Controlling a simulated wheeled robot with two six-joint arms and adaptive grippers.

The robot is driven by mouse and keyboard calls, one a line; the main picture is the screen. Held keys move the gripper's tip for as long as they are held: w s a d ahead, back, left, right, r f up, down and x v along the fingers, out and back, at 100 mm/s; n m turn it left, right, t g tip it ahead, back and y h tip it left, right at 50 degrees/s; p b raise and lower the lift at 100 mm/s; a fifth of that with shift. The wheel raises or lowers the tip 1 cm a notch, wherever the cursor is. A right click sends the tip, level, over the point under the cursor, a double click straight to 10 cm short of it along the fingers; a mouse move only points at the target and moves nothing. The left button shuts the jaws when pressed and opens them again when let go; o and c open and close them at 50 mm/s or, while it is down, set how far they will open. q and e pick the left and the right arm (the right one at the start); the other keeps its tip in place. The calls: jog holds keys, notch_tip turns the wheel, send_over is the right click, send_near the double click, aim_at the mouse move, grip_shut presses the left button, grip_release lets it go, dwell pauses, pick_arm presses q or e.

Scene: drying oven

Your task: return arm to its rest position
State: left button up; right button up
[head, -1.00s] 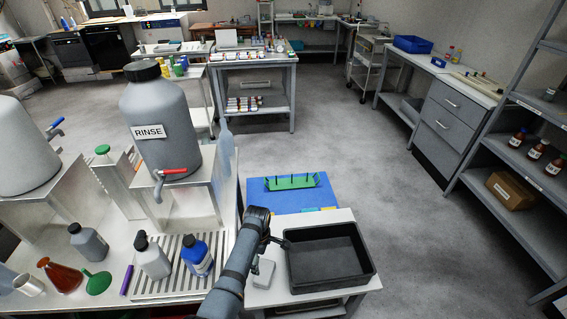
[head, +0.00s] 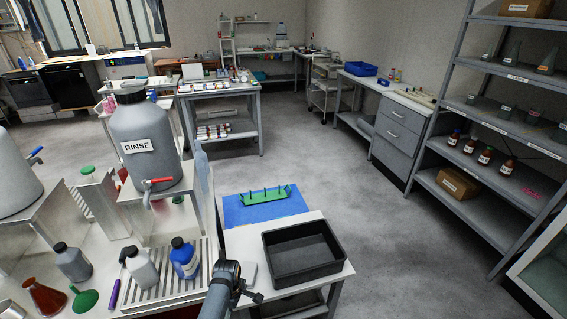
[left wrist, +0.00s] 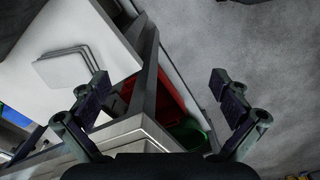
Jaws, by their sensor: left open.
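My left arm comes up from the bottom edge of the head view, and its gripper (head: 256,296) shows only in part, by the front edge of the white side table (head: 335,267). In the left wrist view my left gripper (left wrist: 160,82) is open, its two fingers wide apart with nothing held between them. A light, flat-topped object (left wrist: 68,66) on the white tabletop lies beyond the left finger. My right gripper is not in view.
A black tray (head: 303,268) and a green rack on a blue mat (head: 235,213) are on the side table. Left are a drip rack (head: 150,298) with bottles and the RINSE carboy (head: 150,172). A red bin (left wrist: 172,103) is below. Floor right is clear.

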pick_arm(q)
jog(key=s+a+f+m, duration=0.2)
jog(key=s+f+m, duration=0.2)
jog(key=s+f, duration=0.35)
jog(key=s+a+f+m, duration=0.3)
jog(key=s+f, duration=0.4)
jog(key=f, duration=0.2)
jog(key=s+a+f+m, duration=0.2)
jog(key=s+m, duration=0.1)
jog(key=s, duration=0.4)
jog(key=s+a+f+m, duration=0.2)
jog(key=s+a+f, duration=0.1)
jog(key=s, duration=0.5)
jog(key=s+a+f+m+t, duration=0.1)
jog(key=s+a+f+m, duration=0.1)
jog(key=s, duration=0.6)
jog(key=shift+s+a+f+m+y, duration=0.25)
jog(key=shift+f+m+y, duration=0.15)
jog(key=shift+f+m, duration=0.35)
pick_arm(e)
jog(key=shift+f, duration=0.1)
